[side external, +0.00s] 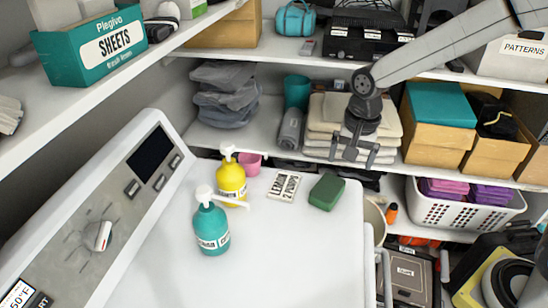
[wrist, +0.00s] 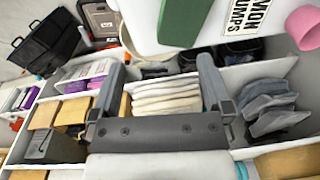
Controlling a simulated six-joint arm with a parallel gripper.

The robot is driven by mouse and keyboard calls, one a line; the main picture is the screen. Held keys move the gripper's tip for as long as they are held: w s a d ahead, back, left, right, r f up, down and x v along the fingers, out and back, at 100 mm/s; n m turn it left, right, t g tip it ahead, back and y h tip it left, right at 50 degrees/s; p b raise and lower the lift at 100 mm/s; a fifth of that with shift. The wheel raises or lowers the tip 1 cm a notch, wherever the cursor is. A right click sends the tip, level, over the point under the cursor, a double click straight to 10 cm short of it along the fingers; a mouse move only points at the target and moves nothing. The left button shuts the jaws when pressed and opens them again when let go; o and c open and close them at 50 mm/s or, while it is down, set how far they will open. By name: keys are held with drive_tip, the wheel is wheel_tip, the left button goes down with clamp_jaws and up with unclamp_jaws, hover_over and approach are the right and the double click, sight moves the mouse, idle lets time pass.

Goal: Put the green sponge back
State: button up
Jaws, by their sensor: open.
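The green sponge (side external: 326,192) lies flat on the white machine top (side external: 300,245), near its back right edge. It also shows in the wrist view as a green block (wrist: 186,20) at the top, cut off by the frame edge. My gripper (side external: 355,154) is open and empty. It hangs in front of the folded cloth stack on the middle shelf, behind and slightly right of the sponge in the side view. In the wrist view the fingers (wrist: 162,66) are spread wide, with the cloth stack between and beyond them. The sponge is outside the jaws.
A teal pump bottle (side external: 211,228), a yellow pump bottle (side external: 231,182), a pink cup (side external: 249,163) and a lemon-labelled packet (side external: 283,186) stand or lie left of the sponge. The folded cloths (side external: 325,140) are close to my gripper. A white basket (side external: 465,212) sits at right.

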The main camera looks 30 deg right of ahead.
drive_tip(key=s+d+f+n+t, duration=0.1)
drive_tip(key=s+d+f+n, duration=0.1)
drive_tip(key=s+n, duration=0.3)
drive_tip(key=s+d+f+n, duration=0.2)
drive_tip(key=s+n, duration=0.2)
drive_tip(key=s, duration=0.1)
drive_tip(key=shift+f+n+t, duration=0.25)
drive_tip(key=shift+n+t, duration=0.15)
drive_tip(key=shift+w, duration=0.1)
idle(0.6)
